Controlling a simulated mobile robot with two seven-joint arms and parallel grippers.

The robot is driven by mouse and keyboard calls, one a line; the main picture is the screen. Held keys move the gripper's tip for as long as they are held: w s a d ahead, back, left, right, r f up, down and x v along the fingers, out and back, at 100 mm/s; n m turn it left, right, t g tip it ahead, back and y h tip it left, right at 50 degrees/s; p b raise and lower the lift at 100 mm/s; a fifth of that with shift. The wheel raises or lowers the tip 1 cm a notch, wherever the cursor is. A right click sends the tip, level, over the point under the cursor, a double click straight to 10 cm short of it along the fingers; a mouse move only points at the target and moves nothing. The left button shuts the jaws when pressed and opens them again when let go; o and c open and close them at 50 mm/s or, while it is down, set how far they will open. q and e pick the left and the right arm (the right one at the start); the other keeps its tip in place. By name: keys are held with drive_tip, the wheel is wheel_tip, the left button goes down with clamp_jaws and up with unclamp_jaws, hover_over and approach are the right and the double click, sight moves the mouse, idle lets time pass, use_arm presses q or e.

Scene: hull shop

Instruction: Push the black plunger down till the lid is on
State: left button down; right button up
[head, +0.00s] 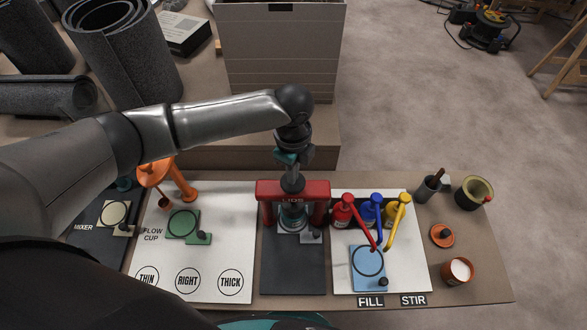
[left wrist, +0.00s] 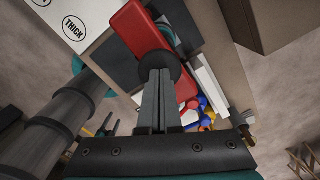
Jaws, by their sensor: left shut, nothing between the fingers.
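The red press marked LIDS (head: 265,190) stands on a dark mat at the middle of the table. Its black plunger (head: 292,184) rises from the crossbar under my left gripper (head: 290,164). In the left wrist view the fingers of my left gripper (left wrist: 158,85) are shut and empty, and they point down at the plunger's round dark top (left wrist: 164,60). The fingertips are at or very close to the plunger; I cannot tell whether they touch. A teal pot (head: 291,216) sits under the red crossbar. Its lid is not clear to see. My right gripper is out of view.
Left of the press lies the white flow-cup board (head: 155,270) with an orange stand (head: 180,180). On the right, red, blue and yellow pump bottles (head: 371,212) stand close to the press. A large grey cabinet (head: 280,50) stands behind. The dark mat's front is clear.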

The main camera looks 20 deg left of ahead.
use_arm(q)
drive_tip(key=shift+s+f, duration=0.1)
drive_tip(key=shift+f, duration=0.4)
idle(0.7)
wheel_tip(320, 180, up, 11)
drive_tip(key=p, duration=1.2)
idle(0.4)
